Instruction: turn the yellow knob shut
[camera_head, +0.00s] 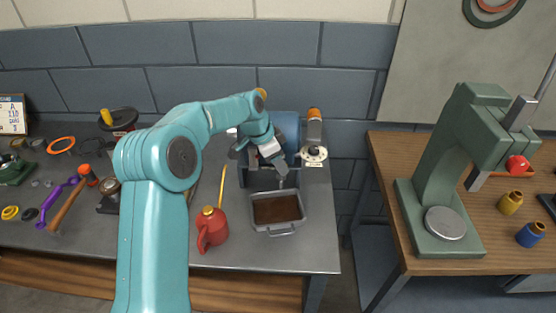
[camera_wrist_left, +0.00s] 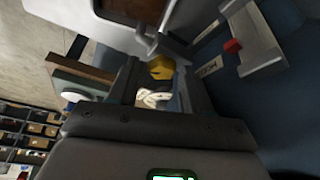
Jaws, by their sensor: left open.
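The yellow knob (camera_wrist_left: 160,67) shows in the left wrist view, between the two fingers of my left gripper (camera_wrist_left: 162,72). The fingers are apart, with a gap to the knob on each side; I cannot tell how far ahead of the fingertips it lies. In the head view my left gripper (camera_head: 268,152) is in front of the blue casing (camera_head: 287,126) at the back of the grey bench. My arm and gripper cover much of the casing, and I cannot make out the knob there. My right gripper is not in view.
A metal tray of brown material (camera_head: 277,209) sits in front of the casing, with a red oil can (camera_head: 212,229) to its left. An orange-topped device (camera_head: 314,135) stands right of the casing. A grey part with a red piece (camera_wrist_left: 232,46) shows in the wrist view.

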